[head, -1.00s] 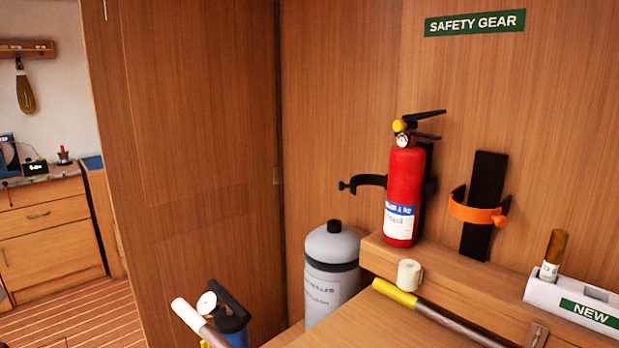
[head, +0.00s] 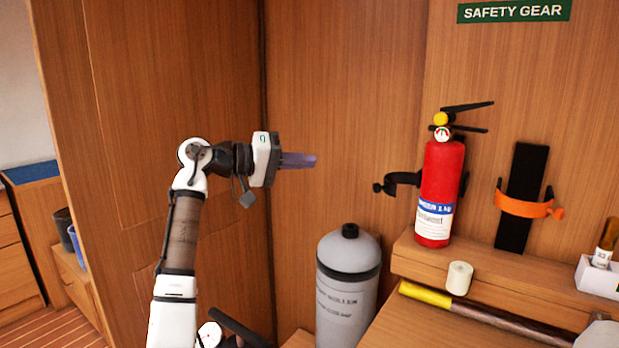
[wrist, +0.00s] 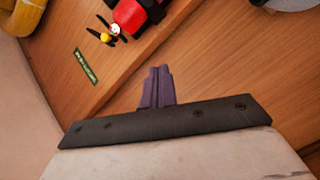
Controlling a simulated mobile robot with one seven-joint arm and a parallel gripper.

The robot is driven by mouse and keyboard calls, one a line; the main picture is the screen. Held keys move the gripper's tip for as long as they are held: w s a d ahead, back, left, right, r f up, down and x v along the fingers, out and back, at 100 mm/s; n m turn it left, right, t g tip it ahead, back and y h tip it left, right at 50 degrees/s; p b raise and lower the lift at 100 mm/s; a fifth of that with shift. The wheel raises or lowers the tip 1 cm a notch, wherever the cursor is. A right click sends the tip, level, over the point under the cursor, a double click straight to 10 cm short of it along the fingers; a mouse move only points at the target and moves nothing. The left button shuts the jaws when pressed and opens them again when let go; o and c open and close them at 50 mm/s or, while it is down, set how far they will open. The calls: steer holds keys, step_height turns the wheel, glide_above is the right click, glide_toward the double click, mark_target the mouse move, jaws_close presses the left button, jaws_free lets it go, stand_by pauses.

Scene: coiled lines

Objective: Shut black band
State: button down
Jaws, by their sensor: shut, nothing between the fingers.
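The black band (head: 402,179) sticks out to the left of the red fire extinguisher (head: 437,190) in the head view. It hangs open as a curved arm with a dark knob at its free end. The extinguisher stands upright on the wooden ledge against its black mount. My gripper (head: 314,161) is left of the band and slightly higher in the picture, apart from it. Its purple fingers are together and empty; they also show in the wrist view (wrist: 158,72). That view shows part of the extinguisher (wrist: 128,14) with black parts beside it; I cannot tell the band there.
An orange band (head: 525,207) is closed on an empty black mount to the right. A grey cylinder (head: 347,285) stands below my gripper. A white roll (head: 459,278) and a yellow-ended rod (head: 425,294) lie by the ledge (head: 480,273). The wall around my gripper is bare.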

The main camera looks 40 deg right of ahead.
steer(key=s+d+f+p, duration=0.3)
steer(key=s+d, duration=0.5)
steer(key=shift+d+f+g, duration=0.25)
steer(key=shift+d+g, duration=0.1)
steer(key=shift+g, duration=0.05)
steer(key=shift+s, duration=0.1)
